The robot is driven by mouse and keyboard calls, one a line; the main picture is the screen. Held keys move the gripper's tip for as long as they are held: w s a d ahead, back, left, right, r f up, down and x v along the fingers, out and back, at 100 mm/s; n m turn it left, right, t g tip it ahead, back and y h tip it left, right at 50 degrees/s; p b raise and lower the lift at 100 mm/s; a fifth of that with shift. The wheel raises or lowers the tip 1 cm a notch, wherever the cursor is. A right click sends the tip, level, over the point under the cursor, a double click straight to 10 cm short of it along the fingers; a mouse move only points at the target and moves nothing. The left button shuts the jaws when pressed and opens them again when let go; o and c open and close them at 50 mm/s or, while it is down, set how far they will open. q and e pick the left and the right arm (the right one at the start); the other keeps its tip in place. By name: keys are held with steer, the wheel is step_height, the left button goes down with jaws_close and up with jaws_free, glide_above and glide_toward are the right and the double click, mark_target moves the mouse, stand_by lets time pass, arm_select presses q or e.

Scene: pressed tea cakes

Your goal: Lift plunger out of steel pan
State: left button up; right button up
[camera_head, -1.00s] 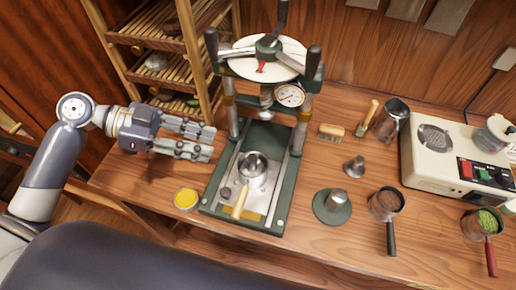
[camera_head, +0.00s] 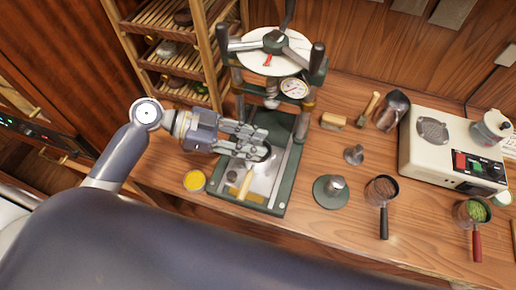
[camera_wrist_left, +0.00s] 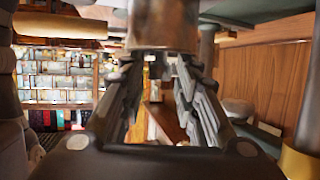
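The steel pan sits on the press's base plate (camera_head: 270,186) in the head view, mostly hidden under my left gripper. Its wooden handle (camera_head: 246,184) sticks out toward the front. My left gripper (camera_head: 262,145) is level over the pan, with a gap between its fingers. In the left wrist view, which looks upside down, the steel pan (camera_wrist_left: 163,25) is at the top. A small metal piece at its rim, likely the plunger (camera_wrist_left: 158,68), shows between the open fingertips (camera_wrist_left: 157,76); contact is not clear. My right gripper is out of view.
The press's posts (camera_head: 300,128) stand close beside my gripper, with its round top (camera_head: 272,55) behind. A green-based steel piece (camera_head: 331,192), a portafilter (camera_head: 382,190) and a cream machine (camera_head: 445,150) are to the right.

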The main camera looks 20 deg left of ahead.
arm_select(q)
jaws_close()
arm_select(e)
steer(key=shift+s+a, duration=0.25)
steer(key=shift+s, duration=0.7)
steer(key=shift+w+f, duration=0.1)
